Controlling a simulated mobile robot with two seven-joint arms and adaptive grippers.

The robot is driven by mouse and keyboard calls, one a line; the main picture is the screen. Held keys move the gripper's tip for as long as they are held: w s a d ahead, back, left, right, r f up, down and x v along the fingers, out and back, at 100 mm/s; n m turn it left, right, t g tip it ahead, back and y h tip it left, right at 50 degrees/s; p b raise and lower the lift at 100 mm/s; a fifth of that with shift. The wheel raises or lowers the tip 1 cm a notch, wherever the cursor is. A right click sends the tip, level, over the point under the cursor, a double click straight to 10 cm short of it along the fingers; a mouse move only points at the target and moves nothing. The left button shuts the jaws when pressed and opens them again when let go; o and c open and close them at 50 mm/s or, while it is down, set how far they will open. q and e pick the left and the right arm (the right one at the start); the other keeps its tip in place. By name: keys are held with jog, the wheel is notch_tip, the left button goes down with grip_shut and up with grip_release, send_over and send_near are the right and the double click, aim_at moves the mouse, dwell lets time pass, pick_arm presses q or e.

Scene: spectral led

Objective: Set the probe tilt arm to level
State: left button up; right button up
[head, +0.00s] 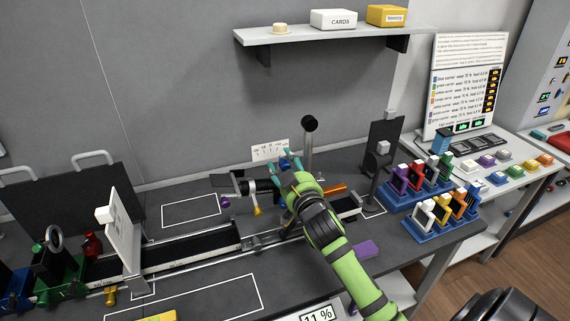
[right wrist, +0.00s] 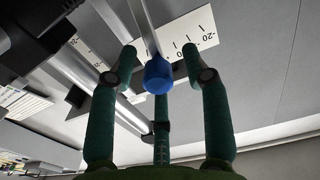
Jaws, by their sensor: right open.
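The probe tilt arm shows in the right wrist view as a pale bar ending in a blue knob (right wrist: 158,75). Behind it is a white angle scale (right wrist: 190,38) with tick marks and 20s at its end; the scale also stands in the head view (head: 270,150). My right gripper (head: 286,163) reaches to the middle of the bench, just in front of this scale. In the right wrist view its green fingers (right wrist: 160,65) are spread around the knob, with gaps visible on both sides. The exact tilt is hard to read. My left gripper is not in view.
A rail (head: 190,248) runs along the bench under the gripper. A post with a black ball (head: 309,124) rises close behind it. A dark upright panel (head: 385,150) and blue racks of coloured frames (head: 432,212) stand to the right. A shelf (head: 330,34) hangs above.

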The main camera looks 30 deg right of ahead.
grip_shut()
jog(key=shift+w+a+r+n+p, duration=0.15)
jog(key=shift+a+n+p, duration=0.3)
jog(key=shift+n+p, duration=0.1)
jog(key=shift+w+a+n, duration=0.1)
jog(key=shift+a+n, duration=0.25)
grip_release()
jog(key=v, duration=1.2)
